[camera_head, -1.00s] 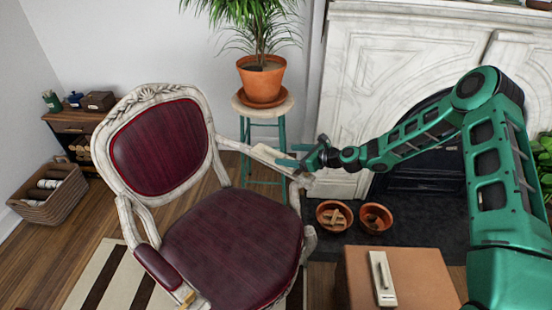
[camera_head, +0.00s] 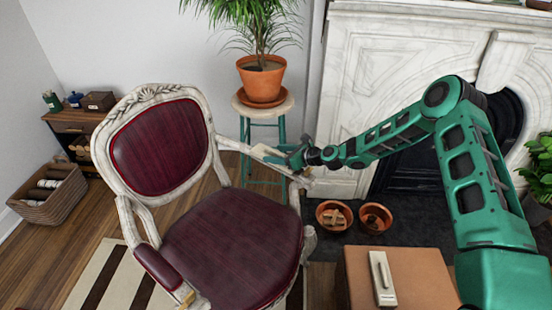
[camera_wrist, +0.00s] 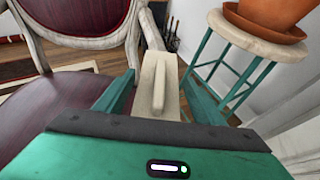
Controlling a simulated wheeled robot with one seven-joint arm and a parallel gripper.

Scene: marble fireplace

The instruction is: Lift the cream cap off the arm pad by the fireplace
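The burgundy chair (camera_head: 235,245) has a cream cap (camera_head: 262,152) on its right arm, nearest the fireplace. In the wrist view the cap (camera_wrist: 145,98) is a pale slab with a raised ridge along its top. My gripper (camera_head: 284,156) is at this arm, over the cap. In the wrist view its teal fingers (camera_wrist: 158,80) are apart, one on each side of the ridge. The ridge stands between them, with gaps visible on both sides. The pad under the cap is hidden. The chair's left arm shows a bare burgundy pad (camera_head: 158,268).
A similar cream ridged piece (camera_head: 382,278) lies on a brown box (camera_head: 415,275) in front. A potted plant (camera_head: 262,78) stands on a stool (camera_head: 245,103) close behind the arm. Two terracotta bowls (camera_head: 334,216) sit by the marble fireplace (camera_head: 350,115).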

